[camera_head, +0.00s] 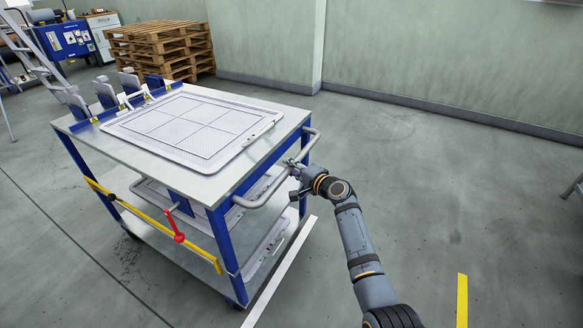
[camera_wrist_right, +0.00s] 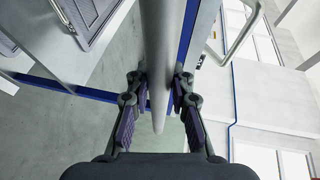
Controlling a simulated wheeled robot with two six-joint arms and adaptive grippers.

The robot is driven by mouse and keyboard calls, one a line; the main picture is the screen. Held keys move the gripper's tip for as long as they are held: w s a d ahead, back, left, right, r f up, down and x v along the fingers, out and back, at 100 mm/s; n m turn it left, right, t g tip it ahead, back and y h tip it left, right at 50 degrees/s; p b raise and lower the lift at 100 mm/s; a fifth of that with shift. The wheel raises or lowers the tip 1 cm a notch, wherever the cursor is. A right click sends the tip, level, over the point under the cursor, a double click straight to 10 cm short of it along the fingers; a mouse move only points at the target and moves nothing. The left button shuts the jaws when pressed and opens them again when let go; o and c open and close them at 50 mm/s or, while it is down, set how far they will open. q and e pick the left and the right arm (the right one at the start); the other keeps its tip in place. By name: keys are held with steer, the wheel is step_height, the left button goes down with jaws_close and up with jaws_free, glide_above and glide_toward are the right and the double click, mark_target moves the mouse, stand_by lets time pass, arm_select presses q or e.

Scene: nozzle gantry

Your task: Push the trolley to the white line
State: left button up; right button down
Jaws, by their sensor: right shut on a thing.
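The trolley (camera_head: 212,188) has a blue frame and a grey metal top, and stands on the floor left of centre. Its curved grey push handle (camera_head: 250,201) runs along the right side; the bar also fills the middle of the wrist view (camera_wrist_right: 164,60). My right gripper (camera_head: 297,170) is shut on this handle, with a finger on each side of the bar in the wrist view (camera_wrist_right: 160,95). A white line (camera_head: 281,272) lies on the floor just right of the trolley's near leg, running between it and my right arm. My left gripper is out of view.
A white gridded tray (camera_head: 187,122) and several upright grey holders (camera_head: 105,94) are on the trolley top. A yellow bar with a red knob (camera_head: 179,237) crosses its near side. Wooden pallets (camera_head: 160,48) stand behind. A yellow floor strip (camera_head: 462,300) lies right; the right floor is mostly clear.

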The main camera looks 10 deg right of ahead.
steer(key=c, duration=1.5)
jaws_free()
steer(key=shift+a+r, duration=0.1)
steer(key=o, duration=0.3)
steer(key=shift+w+a, duration=0.15)
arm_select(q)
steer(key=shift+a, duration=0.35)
arm_select(e)
steer(key=shift+o, duration=0.2)
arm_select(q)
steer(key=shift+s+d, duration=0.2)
arm_select(e)
steer(key=v, duration=1.2)
